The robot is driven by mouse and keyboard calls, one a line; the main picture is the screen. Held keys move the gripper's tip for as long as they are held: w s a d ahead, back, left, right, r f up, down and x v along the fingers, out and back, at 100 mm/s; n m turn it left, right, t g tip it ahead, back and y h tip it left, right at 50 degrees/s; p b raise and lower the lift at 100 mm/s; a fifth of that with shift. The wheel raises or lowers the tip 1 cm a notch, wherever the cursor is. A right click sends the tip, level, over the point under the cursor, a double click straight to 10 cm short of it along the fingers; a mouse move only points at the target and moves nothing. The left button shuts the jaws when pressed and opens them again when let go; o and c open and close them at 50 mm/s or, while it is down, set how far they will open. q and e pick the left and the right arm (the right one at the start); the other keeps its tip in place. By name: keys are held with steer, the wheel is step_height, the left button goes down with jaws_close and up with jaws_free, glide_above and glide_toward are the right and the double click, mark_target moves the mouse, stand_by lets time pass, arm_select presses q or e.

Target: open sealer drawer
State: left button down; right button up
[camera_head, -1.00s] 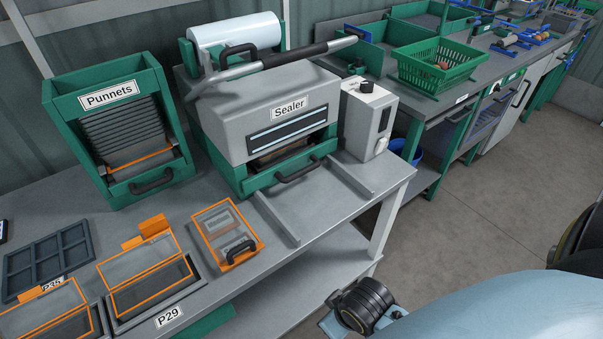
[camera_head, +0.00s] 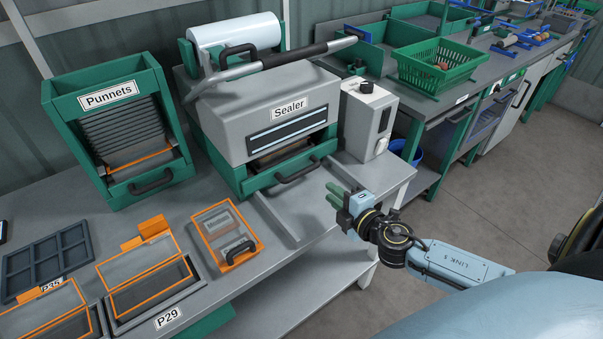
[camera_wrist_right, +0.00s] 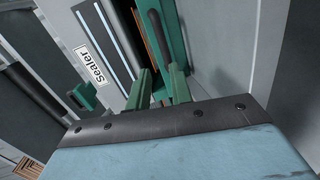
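The sealer (camera_head: 265,105) is a grey machine with a green base, labelled "Sealer", standing on the bench. Its green drawer front (camera_head: 262,183) is at the bottom and looks pushed in, with a dark bar handle (camera_head: 298,172). My right gripper (camera_head: 333,194) is over the bench, to the right of and in front of the handle, apart from it. In the right wrist view its two green fingers (camera_wrist_right: 160,88) are parted with nothing between them. The handle (camera_wrist_right: 158,33) shows beyond the fingertips there. My left gripper is not in view.
A grey control box (camera_head: 367,120) stands right of the sealer. Low rails (camera_head: 277,222) run on the bench in front of it. An orange-framed tray (camera_head: 227,234) lies to the left. A Punnets dispenser (camera_head: 117,130) stands further left. The bare bench front is free.

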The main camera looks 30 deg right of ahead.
mark_target(303, 175)
steer(key=shift+w+f+n+y, duration=0.3)
steer(key=shift+n+y, duration=0.3)
steer(key=shift+n, duration=0.3)
steer(key=x, duration=1.3)
steer(key=shift+b, duration=0.35)
steer(key=shift+c, duration=0.2)
jaws_close()
